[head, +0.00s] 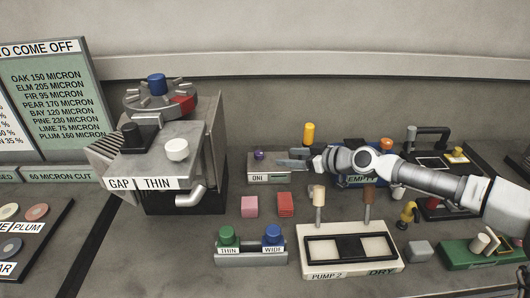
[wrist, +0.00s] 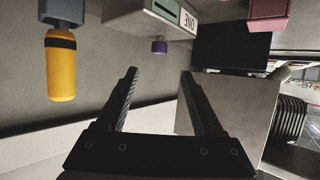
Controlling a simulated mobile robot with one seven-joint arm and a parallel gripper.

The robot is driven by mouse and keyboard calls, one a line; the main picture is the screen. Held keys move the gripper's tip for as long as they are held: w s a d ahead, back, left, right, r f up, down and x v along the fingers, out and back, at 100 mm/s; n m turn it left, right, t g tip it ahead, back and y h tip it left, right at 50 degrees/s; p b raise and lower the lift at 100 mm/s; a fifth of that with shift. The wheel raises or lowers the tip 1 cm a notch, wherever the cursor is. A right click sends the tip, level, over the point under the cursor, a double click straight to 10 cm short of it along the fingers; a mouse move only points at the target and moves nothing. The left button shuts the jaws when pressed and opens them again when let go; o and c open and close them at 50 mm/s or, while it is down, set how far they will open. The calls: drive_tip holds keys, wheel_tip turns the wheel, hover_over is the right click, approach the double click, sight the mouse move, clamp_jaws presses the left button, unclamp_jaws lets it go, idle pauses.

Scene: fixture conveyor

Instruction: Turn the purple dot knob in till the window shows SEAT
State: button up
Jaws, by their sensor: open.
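The purple knob (head: 259,155) stands on top of a small grey box (head: 254,164) labelled ONE. In the wrist view, which is upside down, the purple knob (wrist: 159,46) hangs below the box (wrist: 142,22). A small greenish window (head: 278,178) is on the box front beside the label; no word in it can be read. It also shows in the wrist view (wrist: 188,20). No dot can be made out on the knob. My gripper (head: 281,157) is open and empty, just right of the knob. In the wrist view the knob is beyond my fingertips (wrist: 159,76), apart from them.
A yellow cylinder (head: 308,134) with a black band stands behind my gripper; it also shows in the wrist view (wrist: 60,68). Pink (head: 249,206) and red (head: 286,204) blocks lie in front of the box. A large grey machine (head: 165,160) stands left.

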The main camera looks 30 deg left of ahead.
sight(261, 154)
drive_tip(key=x, duration=1.2)
drive_tip(key=shift+w, duration=0.1)
clamp_jaws()
